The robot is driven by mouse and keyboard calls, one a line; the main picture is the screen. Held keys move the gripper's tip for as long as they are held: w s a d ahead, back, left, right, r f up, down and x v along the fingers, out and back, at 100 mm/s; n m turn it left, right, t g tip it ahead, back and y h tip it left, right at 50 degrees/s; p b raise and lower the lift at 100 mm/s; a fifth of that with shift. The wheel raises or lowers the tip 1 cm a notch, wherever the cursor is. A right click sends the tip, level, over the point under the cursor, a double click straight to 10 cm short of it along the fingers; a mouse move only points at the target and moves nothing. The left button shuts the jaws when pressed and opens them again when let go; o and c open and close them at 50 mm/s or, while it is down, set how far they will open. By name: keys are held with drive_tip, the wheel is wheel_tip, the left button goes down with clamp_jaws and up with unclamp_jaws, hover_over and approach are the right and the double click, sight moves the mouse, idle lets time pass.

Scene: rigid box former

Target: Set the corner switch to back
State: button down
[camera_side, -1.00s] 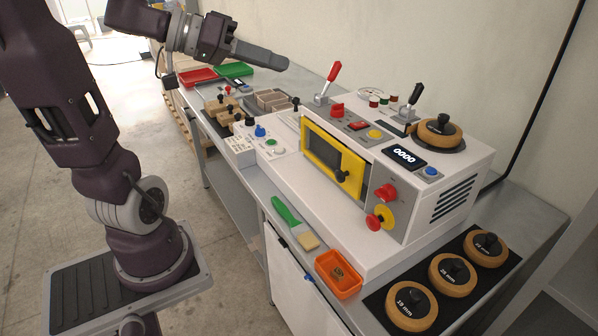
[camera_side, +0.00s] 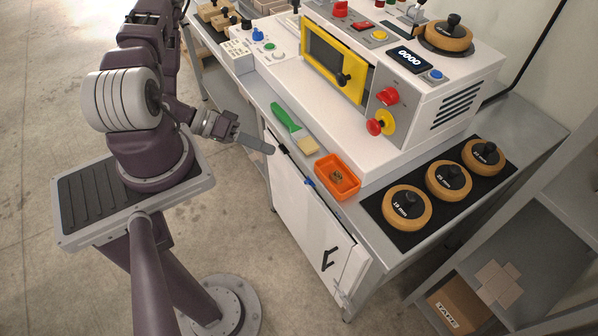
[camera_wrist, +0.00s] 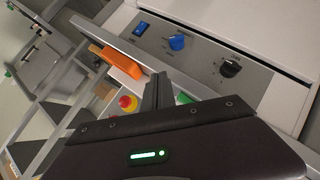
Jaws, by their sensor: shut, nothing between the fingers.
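In the wrist view a grey panel (camera_wrist: 203,68) on the bench front carries a blue rocker (camera_wrist: 142,28), a blue knob (camera_wrist: 178,42) and a black knob (camera_wrist: 230,68). Their labels are too small to read, and I cannot tell which is the corner switch. In the side view a black knob (camera_side: 283,149) and a blue knob (camera_side: 309,183) stick out from the bench front. My gripper (camera_side: 271,149) is shut and empty, pointing at the bench front close to the black knob; contact cannot be judged. Its fingers (camera_wrist: 158,92) also show shut in the wrist view.
The green-handled brush (camera_side: 287,118) and orange tray (camera_side: 338,176) lie on the bench edge above the panel. The white machine (camera_side: 400,150) stands behind, with tape rolls (camera_side: 407,207) on a black mat to the right. A white cabinet (camera_side: 308,222) is below; floor in front is clear.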

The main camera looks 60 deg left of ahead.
approach(305, 182)
drive_tip(key=w+d+f, duration=0.1)
drive_tip(key=w+d, duration=0.3)
drive_tip(key=w, duration=0.1)
drive_tip(key=shift+w+f, duration=0.3)
drive_tip(key=shift+w, duration=0.1)
drive_tip(key=shift+d+r+m+y, duration=0.1)
drive_tip(key=shift+d+m+y, duration=0.35)
drive_tip(key=shift+y, duration=0.25)
drive_tip(key=shift+d+m+y, duration=0.35)
drive_tip(key=shift+d+y, duration=0.05)
drive_tip(key=shift+d, duration=0.75)
idle(0.6)
